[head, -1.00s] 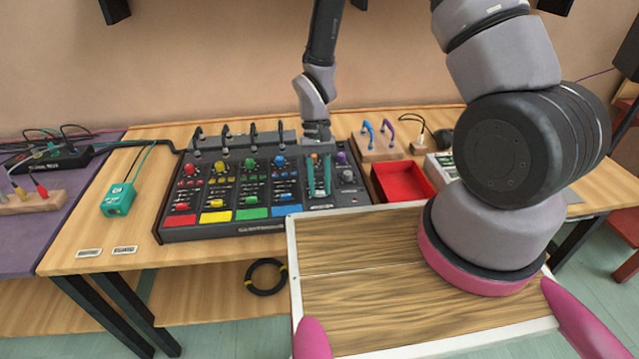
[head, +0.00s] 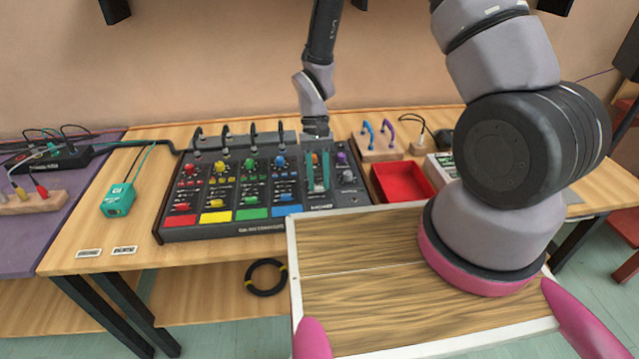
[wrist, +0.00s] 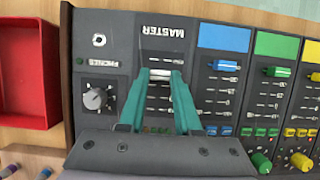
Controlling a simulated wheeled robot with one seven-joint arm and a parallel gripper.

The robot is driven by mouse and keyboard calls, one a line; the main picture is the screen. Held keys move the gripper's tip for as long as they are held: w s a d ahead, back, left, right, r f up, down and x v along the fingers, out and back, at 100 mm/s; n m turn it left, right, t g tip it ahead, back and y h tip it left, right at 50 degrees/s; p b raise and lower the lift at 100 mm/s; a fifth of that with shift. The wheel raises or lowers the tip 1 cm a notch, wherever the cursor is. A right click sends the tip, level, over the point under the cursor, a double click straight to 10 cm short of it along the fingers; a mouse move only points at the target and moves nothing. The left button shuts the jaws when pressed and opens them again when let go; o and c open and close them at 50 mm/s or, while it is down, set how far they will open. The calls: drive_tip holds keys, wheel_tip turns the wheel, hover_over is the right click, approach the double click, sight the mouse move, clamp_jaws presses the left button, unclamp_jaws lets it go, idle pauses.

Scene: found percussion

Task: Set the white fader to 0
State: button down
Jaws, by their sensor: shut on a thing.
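The white fader (wrist: 160,74) is on the master strip of the dark mixer (head: 240,229). In the wrist view its cap sits between my fingertips, close to the MASTER label (wrist: 163,32). My gripper (head: 318,189) has teal fingers and is shut on the white fader; it also shows in the wrist view (wrist: 160,76). The fingers hide parts of the slot and scale, so I cannot read the fader's exact value.
Blue (wrist: 223,65), green (wrist: 276,71) and yellow faders stand beside the master strip. A grey PHONES knob (wrist: 95,98) is on its other side. A red tray (head: 402,183) lies right of the mixer. A teal box (head: 118,199) is at left.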

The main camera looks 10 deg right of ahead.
sight(317, 185)
drive_tip(key=w, duration=0.3)
drive_tip(key=shift+w, duration=0.2)
drive_tip(key=c, duration=0.6)
unclamp_jaws()
drive_tip(key=shift+r, duration=0.1)
drive_tip(key=v, duration=1)
drive_tip(key=shift+r, duration=0.3)
drive_tip(key=shift+w, duration=0.15)
